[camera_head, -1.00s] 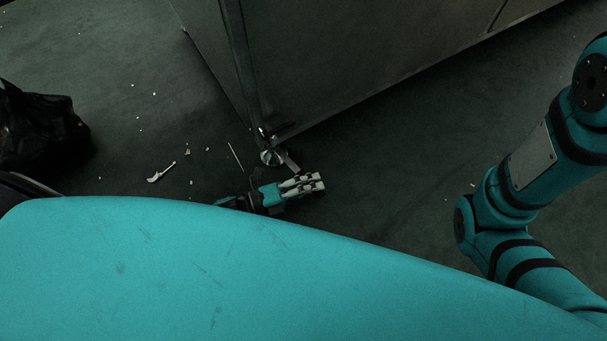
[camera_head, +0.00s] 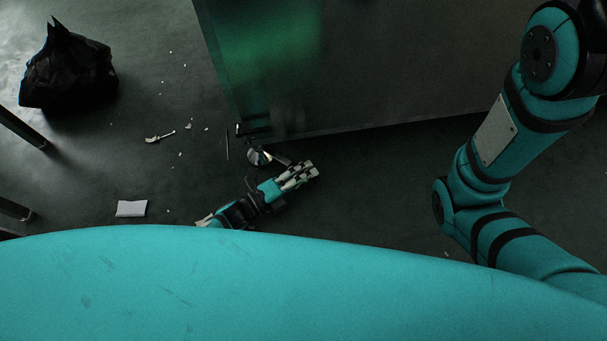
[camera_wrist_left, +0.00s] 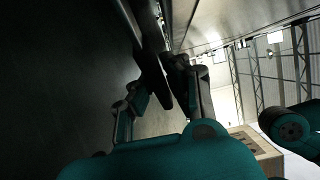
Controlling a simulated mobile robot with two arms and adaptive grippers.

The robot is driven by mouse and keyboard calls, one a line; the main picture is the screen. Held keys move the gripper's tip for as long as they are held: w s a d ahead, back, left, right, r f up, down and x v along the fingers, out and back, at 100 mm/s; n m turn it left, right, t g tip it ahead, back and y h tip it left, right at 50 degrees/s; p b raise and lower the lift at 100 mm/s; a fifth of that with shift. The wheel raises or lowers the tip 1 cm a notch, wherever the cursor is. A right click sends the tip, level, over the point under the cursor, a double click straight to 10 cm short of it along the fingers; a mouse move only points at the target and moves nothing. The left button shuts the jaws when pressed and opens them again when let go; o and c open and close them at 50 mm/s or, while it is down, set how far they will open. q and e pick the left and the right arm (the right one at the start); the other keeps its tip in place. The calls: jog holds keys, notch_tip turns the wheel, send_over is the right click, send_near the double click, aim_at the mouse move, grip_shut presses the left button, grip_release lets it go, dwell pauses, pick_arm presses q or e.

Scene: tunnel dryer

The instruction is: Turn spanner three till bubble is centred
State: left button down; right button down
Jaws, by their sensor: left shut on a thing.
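A bright levelling foot (camera_head: 257,156) stands under the near corner of the grey dryer cabinet (camera_head: 330,70). A short flat spanner (camera_head: 281,160) runs from this foot to my left gripper (camera_head: 299,174). The gripper is low by the floor, with its pale fingers shut on the spanner. In the left wrist view the gripper (camera_wrist_left: 168,82) shows its fingers close together around a dark flat bar (camera_wrist_left: 152,76). I cannot read any number on the spanner. No level or bubble is visible. My right arm is at the right; its gripper is out of view.
A loose pale spanner (camera_head: 160,137) and a thin rod (camera_head: 227,145) lie on the floor left of the foot, among small scraps. A white card (camera_head: 131,208) and a black bag (camera_head: 68,70) lie further left. The floor right of the gripper looks clear.

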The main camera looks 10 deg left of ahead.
pick_arm(q)
jog(key=shift+f, duration=0.15)
jog(key=c, duration=1.3)
grip_release()
jog(key=shift+c, duration=0.2)
jog(key=shift+w, duration=0.1)
jog(key=v, duration=1.2)
